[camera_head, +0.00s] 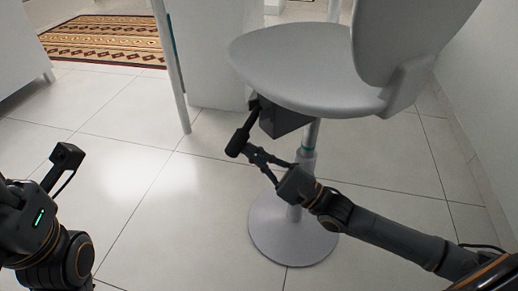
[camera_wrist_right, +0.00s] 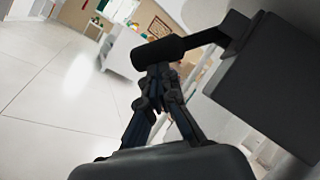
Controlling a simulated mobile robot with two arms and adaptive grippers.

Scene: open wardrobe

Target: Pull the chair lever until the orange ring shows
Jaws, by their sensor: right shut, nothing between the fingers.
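The grey chair (camera_head: 300,62) stands on a round base, with its seat above a dark box (camera_head: 284,120). The black lever (camera_head: 240,137) sticks out from under the seat to the left and slants down to a thick cylindrical handle. It also shows in the right wrist view (camera_wrist_right: 160,52), running to the dark box at right. My right gripper (camera_head: 249,151) is shut and empty, its fingertips at the underside of the handle, close to or touching it. A green band (camera_head: 308,151) shows on the chair column. My left arm is at the left edge; its fingers are out of frame.
A white desk leg (camera_head: 176,80) and panel (camera_head: 213,60) stand behind the chair at left. A patterned rug (camera_head: 105,40) lies at the back left. A white wall is close on the right. The tiled floor (camera_head: 150,190) between my arms is clear.

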